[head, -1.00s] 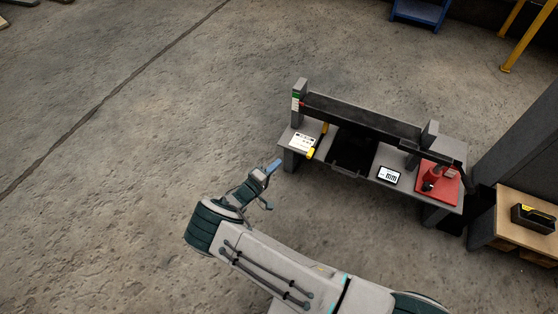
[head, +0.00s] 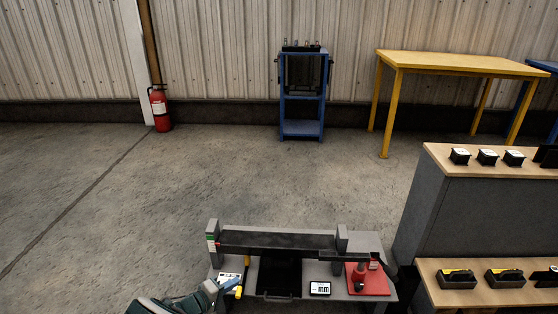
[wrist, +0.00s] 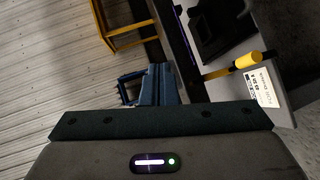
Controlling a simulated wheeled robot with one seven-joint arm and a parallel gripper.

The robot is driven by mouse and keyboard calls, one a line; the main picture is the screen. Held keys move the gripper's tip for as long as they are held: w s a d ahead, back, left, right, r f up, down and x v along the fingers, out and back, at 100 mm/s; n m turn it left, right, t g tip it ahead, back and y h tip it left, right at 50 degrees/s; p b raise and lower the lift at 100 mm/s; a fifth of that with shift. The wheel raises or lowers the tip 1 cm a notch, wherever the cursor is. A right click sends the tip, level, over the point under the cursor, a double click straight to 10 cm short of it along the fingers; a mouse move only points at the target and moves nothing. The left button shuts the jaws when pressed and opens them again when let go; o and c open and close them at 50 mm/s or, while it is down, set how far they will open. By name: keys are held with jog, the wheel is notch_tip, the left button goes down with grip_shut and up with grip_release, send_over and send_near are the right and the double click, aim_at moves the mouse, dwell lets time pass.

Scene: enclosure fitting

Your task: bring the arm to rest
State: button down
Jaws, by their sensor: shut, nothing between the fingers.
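My gripper (head: 216,287) shows at the lower left of the grey bench (head: 316,231) in the head view, beside its left end. Its fingers look blue and closed together, with nothing between them. In the wrist view the blue fingers (wrist: 158,86) point away from the camera, past the dark wrist plate. The bench's left end, with a white label card (wrist: 262,87) and a yellow-handled tool (wrist: 246,60), lies to the right of the fingers there. Most of my arm is outside the head view's lower edge.
On the bench are a black tray (head: 279,277), a small display (head: 320,288) and a red fixture (head: 369,279). A stepped wooden-topped shelf (head: 488,165) stands at right. A blue cart (head: 302,104), yellow table (head: 455,66) and fire extinguisher (head: 160,108) stand behind. Floor left of the bench is clear.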

jog(key=s+d+r+m+g+y+p, duration=0.1)
jog(key=s+d+r+m+g+p, duration=0.15)
jog(key=d+r, duration=0.6)
jog(key=s+d+r+m+g+y+p, duration=0.15)
jog(key=d+r+g+p, duration=0.35)
jog(key=r, duration=0.7)
jog(key=s+d+r+m+g+y+p, duration=0.1)
jog(key=d+r+m+g+p, duration=0.15)
jog(key=d+r, duration=0.65)
jog(key=s+d+r+y+p, duration=0.2)
jog(key=s+r+p, duration=0.1)
jog(key=s+r, duration=0.3)
jog(key=s+d+r+m+t+y+p, duration=0.1)
jog(key=s+d+r+y+p, duration=0.1)
jog(key=s+r, duration=0.5)
jog(key=s+d+r+m+y+p, duration=0.1)
jog(key=s+r+p, duration=0.4)
jog(key=r, duration=0.6)
jog(key=s+d+y, duration=0.1)
jog(key=d, duration=0.1)
jog(key=shift+s+d+t+p, duration=0.15)
jog(key=shift+d+t+p, duration=0.15)
jog(key=shift+d+p, duration=0.1)
jog(key=shift+y, duration=0.25)
